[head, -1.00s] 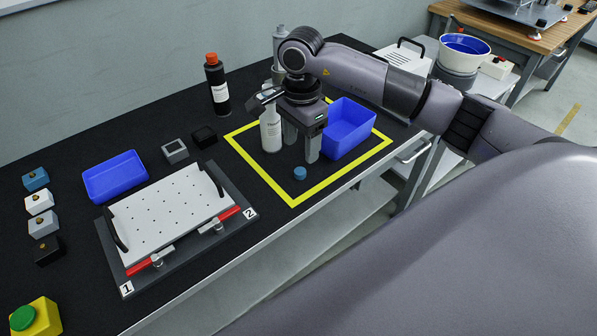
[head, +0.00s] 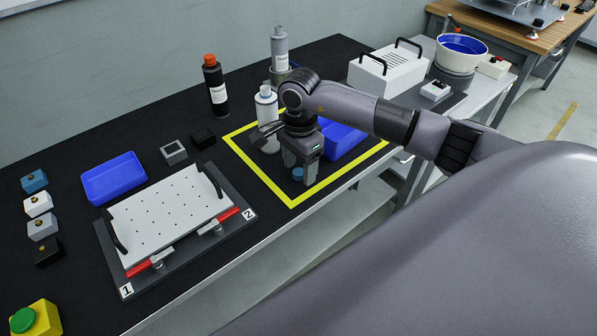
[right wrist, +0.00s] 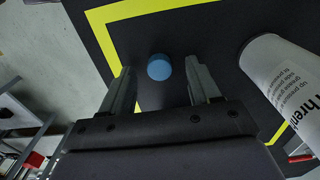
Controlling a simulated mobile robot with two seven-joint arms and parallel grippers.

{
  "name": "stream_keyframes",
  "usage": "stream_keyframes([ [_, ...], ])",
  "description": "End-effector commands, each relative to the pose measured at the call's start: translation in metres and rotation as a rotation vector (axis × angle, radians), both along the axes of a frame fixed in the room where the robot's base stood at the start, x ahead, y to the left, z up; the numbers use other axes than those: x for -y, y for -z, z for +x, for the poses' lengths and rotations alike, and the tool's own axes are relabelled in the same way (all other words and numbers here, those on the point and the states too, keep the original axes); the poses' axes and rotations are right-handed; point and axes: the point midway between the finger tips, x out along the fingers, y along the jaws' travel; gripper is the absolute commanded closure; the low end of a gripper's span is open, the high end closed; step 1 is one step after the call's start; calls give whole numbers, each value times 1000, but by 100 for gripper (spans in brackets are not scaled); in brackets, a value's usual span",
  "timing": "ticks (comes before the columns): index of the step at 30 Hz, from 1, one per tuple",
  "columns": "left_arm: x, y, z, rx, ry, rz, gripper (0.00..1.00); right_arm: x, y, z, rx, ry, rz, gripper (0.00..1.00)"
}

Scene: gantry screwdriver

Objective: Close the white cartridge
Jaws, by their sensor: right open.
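The white cartridge (head: 266,104) stands upright inside the yellow outline in the head view, partly hidden by my right gripper. Its printed side shows at the right in the right wrist view (right wrist: 283,80). A small blue cap (head: 298,175) lies on the black table within the outline; it also shows in the right wrist view (right wrist: 159,67). My right gripper (head: 300,169) is open and points down over the cap. In the right wrist view the cap appears between the fingertips, with a gap on each side. My left gripper is in neither view.
A blue bin (head: 342,139) is right of the gripper, partly hidden by my arm. A black bottle with an orange cap (head: 215,88) and a grey bottle (head: 280,50) stand behind. A white perforated plate fixture (head: 170,215) lies left. The yellow outline's front corner is clear.

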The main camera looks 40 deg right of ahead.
Motion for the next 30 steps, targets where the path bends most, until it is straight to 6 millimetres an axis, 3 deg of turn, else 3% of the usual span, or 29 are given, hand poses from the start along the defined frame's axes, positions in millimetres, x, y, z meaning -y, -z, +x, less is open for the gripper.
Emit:
stream_keyframes([
  [11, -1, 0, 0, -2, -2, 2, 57, 0, 2, 0, 1, 0, 0, 42],
  [16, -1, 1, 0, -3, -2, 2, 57, 0, 2, 0, 1, 0, 0, 97],
  [30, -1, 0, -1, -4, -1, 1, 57, 0, -3, 1, 2, 0, 0, 98],
])
